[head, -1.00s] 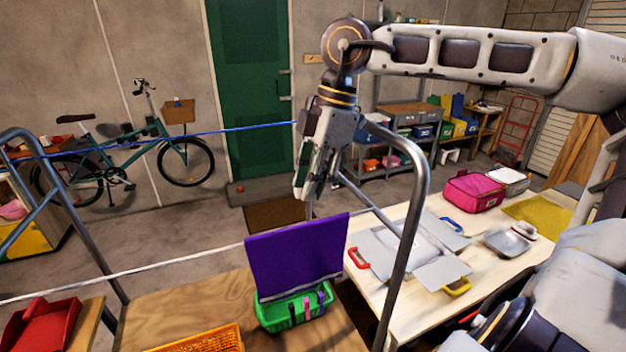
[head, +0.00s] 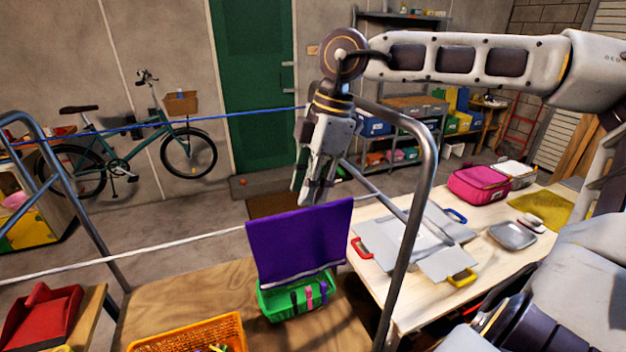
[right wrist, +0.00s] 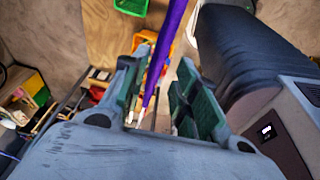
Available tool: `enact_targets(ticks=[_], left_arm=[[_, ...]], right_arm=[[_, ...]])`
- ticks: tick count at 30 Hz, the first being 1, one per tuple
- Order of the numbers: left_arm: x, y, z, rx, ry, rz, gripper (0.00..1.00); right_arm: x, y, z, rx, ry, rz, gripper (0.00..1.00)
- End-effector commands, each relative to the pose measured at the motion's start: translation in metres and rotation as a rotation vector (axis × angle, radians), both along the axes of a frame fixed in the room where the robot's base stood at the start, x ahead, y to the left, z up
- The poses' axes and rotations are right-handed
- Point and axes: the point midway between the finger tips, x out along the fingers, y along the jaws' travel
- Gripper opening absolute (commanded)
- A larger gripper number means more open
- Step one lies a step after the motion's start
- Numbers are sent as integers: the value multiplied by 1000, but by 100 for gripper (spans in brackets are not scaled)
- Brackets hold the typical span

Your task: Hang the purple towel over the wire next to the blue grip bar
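The purple towel (head: 300,240) hangs spread over the white wire (head: 150,248), its front part falling toward the green basket. My right gripper (head: 312,198) points down just above the towel's top edge in the head view. In the right wrist view the gripper (right wrist: 160,105) is open. The towel (right wrist: 165,50) shows there as a thin edge-on strip between the spread fingers, with clear space on both sides. A blue line (head: 220,117) runs farther back, parallel to the white wire. My left gripper is not in view.
The metal rack frame (head: 428,170) stands close to the right of my gripper. Below are a green basket (head: 270,304) and an orange basket (head: 195,328). A table (head: 375,290) at right holds grey trays and a pink case (head: 478,185). A red bin (head: 45,315) sits at left.

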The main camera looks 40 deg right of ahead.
Motion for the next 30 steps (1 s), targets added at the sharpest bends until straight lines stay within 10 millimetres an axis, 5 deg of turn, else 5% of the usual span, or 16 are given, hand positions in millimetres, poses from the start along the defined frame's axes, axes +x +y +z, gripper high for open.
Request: enact_targets(ticks=[30], left_arm=[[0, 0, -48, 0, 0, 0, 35]], right_arm=[[5, 15, -61, -1, 2, 1, 29]])
